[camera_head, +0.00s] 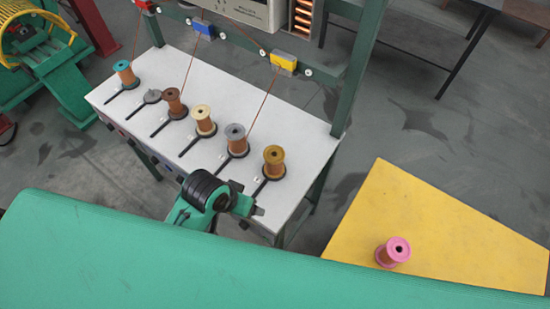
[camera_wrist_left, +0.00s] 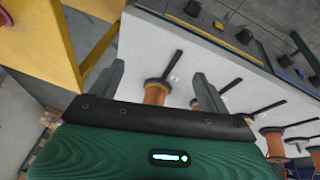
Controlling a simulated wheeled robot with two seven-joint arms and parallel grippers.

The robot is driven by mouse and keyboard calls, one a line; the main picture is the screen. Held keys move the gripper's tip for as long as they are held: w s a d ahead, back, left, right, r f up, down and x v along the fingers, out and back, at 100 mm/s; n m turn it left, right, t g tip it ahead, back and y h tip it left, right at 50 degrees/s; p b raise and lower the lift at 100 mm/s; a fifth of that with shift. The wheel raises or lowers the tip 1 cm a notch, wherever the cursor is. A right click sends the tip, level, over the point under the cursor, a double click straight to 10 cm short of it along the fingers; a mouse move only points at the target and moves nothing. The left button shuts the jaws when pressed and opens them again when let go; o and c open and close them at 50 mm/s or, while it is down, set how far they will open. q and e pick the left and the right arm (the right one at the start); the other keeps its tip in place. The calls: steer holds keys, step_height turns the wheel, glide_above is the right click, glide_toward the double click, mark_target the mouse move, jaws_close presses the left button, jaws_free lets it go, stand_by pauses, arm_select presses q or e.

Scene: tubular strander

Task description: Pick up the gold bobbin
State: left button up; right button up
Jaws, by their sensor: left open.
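The gold bobbin (camera_head: 273,158) stands upright at the right end of a row on the white table, wound with copper-coloured wire, in a dark holder. My left gripper (camera_head: 252,211) is open and empty, close to it on the table's front side. In the left wrist view an upright copper-wound bobbin (camera_wrist_left: 155,93), by its place at the row's end the gold one, shows beyond and between the two open fingers (camera_wrist_left: 158,75). Its lower part is hidden behind the gripper body. My right gripper is not in view.
The grey bobbin (camera_head: 235,138) stands to its left, then the cream bobbin (camera_head: 204,121) and others along the white table (camera_head: 150,88). A green frame post (camera_head: 358,65) rises behind. A pink bobbin (camera_head: 393,251) stands on the yellow table (camera_head: 390,200) at right.

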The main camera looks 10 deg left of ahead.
arm_select(q)
steer(key=w+d+r+g, duration=0.2)
steer(key=w+d+r, duration=0.1)
steer(key=w+d, duration=0.5)
steer(key=n+g+y, duration=0.1)
steer(key=n+y, duration=0.1)
steer(key=y, duration=0.1)
glide_toward(273, 152)
steer(key=f, duration=0.2)
steer(key=f+p, duration=0.1)
steer(key=f, duration=0.2)
steer(key=f+p, duration=0.1)
steer(key=f, duration=0.2)
steer(key=shift+s+f, duration=0.2)
steer(key=shift+s, duration=0.2)
step_height(273, 152, down, 5)
steer(key=shift+d+r+p, duration=0.1)
steer(key=shift+r+p, duration=0.1)
steer(key=shift+p, duration=0.8)
steer(key=shift+f, duration=0.35)
steer(key=c, duration=1.2)
steer(key=shift+w, duration=0.1)
steer(key=shift+c, duration=0.9)
steer(key=shift+r, duration=0.1)
